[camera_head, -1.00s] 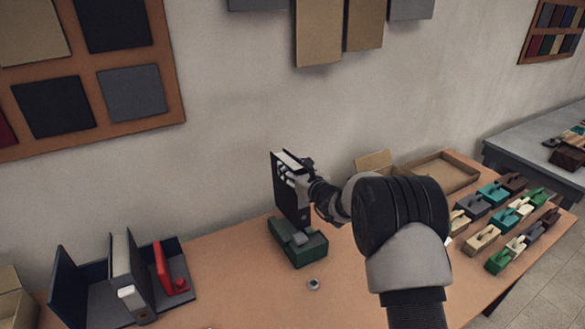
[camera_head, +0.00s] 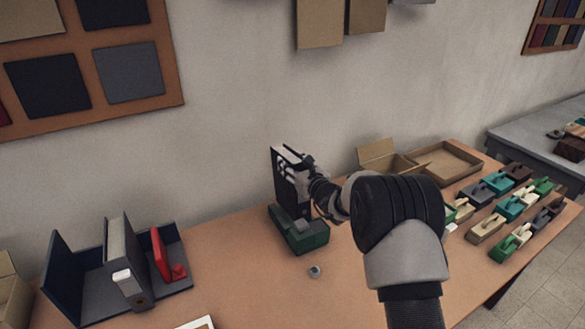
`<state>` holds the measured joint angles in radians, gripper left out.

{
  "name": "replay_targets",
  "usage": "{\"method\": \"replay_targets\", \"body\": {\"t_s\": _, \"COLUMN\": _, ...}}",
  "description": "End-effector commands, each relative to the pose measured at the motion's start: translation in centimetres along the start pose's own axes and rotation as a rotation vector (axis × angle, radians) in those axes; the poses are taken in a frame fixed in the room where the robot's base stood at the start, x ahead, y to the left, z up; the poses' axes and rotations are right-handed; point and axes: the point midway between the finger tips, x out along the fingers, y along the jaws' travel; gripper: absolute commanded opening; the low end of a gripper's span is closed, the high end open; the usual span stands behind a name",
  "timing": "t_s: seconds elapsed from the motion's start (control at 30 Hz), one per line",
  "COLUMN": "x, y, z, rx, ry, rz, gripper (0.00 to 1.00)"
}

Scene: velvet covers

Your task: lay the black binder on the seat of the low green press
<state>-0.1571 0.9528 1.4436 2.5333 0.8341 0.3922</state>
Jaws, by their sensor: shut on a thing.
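The black binder (camera_head: 286,190) is upright in my gripper (camera_head: 301,172), which is shut on its upper part. White page edges show along its top. The low green press (camera_head: 312,240) stands on the orange-brown table right beneath the binder. The binder's lower edge is at the back part of the press, and I cannot tell whether it touches the seat. My gripper and wrist cover part of the binder's right side.
A dark-blue rack (camera_head: 85,290) with a grey binder (camera_head: 128,258) and a red item (camera_head: 163,258) stands at left. Several small coloured blocks (camera_head: 487,228) and an open cardboard box (camera_head: 445,162) are at right.

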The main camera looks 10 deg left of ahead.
Motion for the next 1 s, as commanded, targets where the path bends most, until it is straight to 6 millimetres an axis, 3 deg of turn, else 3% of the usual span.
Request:
{"method": "replay_targets", "body": {"t_s": 0.03, "x": -0.37, "y": 0.16, "z": -3.26, "rx": 0.007, "ry": 0.053, "rz": -0.001, "gripper": 0.00}}
{"method": "replay_targets", "body": {"t_s": 0.4, "x": -0.38, "y": 0.11, "z": -3.47, "rx": 0.006, "ry": 0.054, "rz": -0.001, "gripper": 0.00}}
{"method": "replay_targets", "body": {"t_s": 0.43, "x": -0.38, "y": 0.11, "z": -3.47, "rx": 0.006, "ry": 0.054, "rz": -0.001, "gripper": 0.43}}
{"method": "replay_targets", "body": {"t_s": 0.77, "x": -0.30, "y": 0.10, "z": -2.91, "rx": 0.006, "ry": 0.044, "rz": -0.001, "gripper": 0.65}}
{"method": "replay_targets", "body": {"t_s": 1.0, "x": -0.27, "y": 0.10, "z": -2.74, "rx": 0.007, "ry": 0.041, "rz": -0.001, "gripper": 0.66}}
